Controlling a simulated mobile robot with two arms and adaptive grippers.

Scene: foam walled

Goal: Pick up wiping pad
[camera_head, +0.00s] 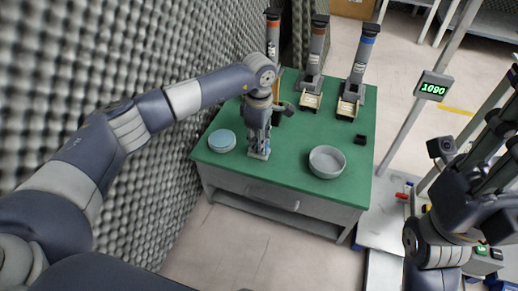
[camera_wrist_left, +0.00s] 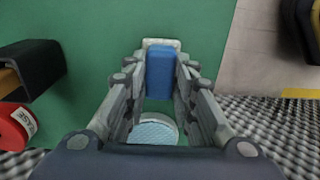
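A blue block with a pale edge, which I take as the wiping pad (camera_wrist_left: 160,72), shows between the fingers of my left gripper (camera_wrist_left: 162,60) in the left wrist view. The fingers stand along its two long sides. Any small gap there is too fine to tell. In the head view my left gripper (camera_head: 258,146) points down at the green table (camera_head: 290,168), with a pale bit of the pad (camera_head: 258,154) low at its fingertips. The gripper hides most of the pad there. My right arm shows at the right edge, its fingers unclear.
A light blue round disc (camera_head: 222,139) lies left of the left gripper, and a grey bowl (camera_head: 327,161) stands to the right. Several tall dispensers (camera_head: 356,75) stand at the back. A small black item (camera_head: 360,139) lies near the right edge. A foam wall (camera_head: 130,60) rises at left.

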